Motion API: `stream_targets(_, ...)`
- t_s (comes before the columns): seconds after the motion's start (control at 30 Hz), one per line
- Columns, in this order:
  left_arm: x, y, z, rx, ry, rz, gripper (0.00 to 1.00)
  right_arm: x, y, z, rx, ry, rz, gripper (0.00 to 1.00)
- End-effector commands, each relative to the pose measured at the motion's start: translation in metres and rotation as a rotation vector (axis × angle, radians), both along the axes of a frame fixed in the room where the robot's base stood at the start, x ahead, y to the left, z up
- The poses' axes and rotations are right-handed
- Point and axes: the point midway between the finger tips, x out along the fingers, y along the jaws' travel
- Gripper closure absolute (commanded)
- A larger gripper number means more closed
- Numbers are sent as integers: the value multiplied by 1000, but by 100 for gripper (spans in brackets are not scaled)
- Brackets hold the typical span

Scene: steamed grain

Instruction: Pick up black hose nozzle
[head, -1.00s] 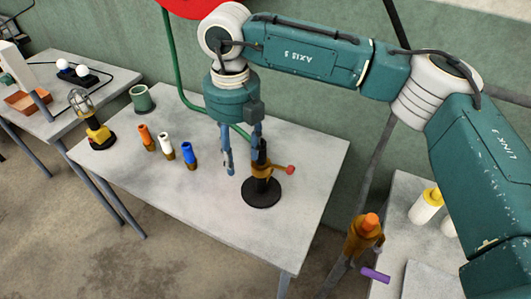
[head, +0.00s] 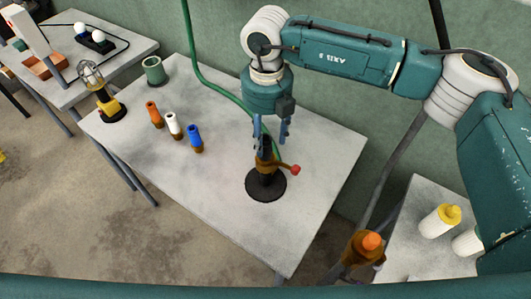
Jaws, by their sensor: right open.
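The black hose nozzle (head: 266,148) stands upright on a brass-coloured fitting with a red-tipped side lever (head: 293,169), on a black stand with a round base (head: 266,187). My right gripper (head: 271,136) points down over the stand with its blue-grey fingers apart. The nozzle's top appears between the fingers, partly hidden by them; I cannot tell whether they touch it. Orange (head: 153,112), white (head: 173,123) and blue (head: 195,136) nozzles with brass-coloured bases stand in a row to the left. My left gripper is not in view.
A green cup (head: 154,71) and a yellow-and-black caged lamp (head: 106,99) stand at the table's left. A green hose (head: 205,82) hangs behind my right gripper. The front of the grey table (head: 215,195) is clear.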

Motion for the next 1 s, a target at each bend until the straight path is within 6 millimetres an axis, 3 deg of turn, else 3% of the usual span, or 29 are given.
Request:
stream_targets(0.2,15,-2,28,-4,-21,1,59,-5,4,-26,-1,5,1,52)
stream_targets(0.37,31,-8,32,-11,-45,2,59,-3,4,-46,0,1,0,52)
stream_targets(0.6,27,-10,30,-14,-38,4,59,-3,4,-50,0,0,0,52)
stream_targets(0.67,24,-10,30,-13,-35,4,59,-3,4,-50,0,0,0,60)
stream_targets(0.83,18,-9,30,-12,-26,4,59,-3,4,-49,0,0,0,94)
stream_targets(1.0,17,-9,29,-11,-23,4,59,-3,4,-49,0,-1,0,97)
